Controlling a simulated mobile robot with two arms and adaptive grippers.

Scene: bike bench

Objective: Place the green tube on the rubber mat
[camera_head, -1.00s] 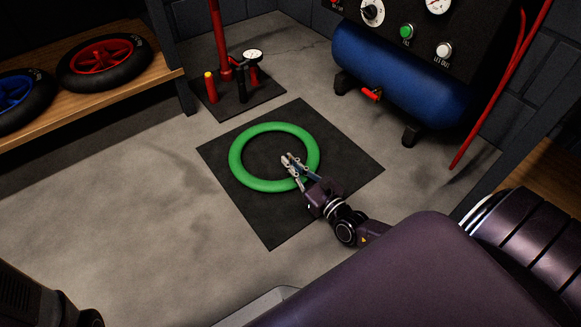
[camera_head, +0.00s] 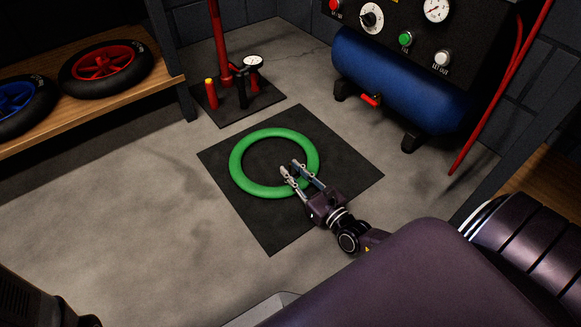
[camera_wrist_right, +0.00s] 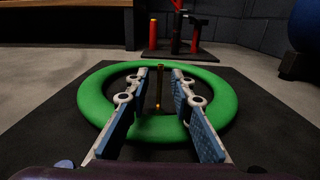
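The green tube (camera_head: 238,170) is a ring lying flat on the black rubber mat (camera_head: 345,172), wholly within its edges. The tube also shows in the right wrist view (camera_wrist_right: 92,101), with the mat (camera_wrist_right: 50,125) around it. My right gripper (camera_head: 294,168) is over the near side of the ring. Its two fingers are spread apart, and the wrist view (camera_wrist_right: 160,80) shows nothing clamped between them. The fingers hide small parts of the ring's near side. My left gripper is not in view.
A red floor pump (camera_head: 221,65) stands on a smaller dark mat (camera_head: 265,97) behind. A blue compressor (camera_head: 400,80) stands at the back right. A wooden shelf (camera_head: 140,83) at left holds a red-rimmed wheel (camera_head: 105,62) and a blue-rimmed wheel (camera_head: 22,98). The floor at left is clear.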

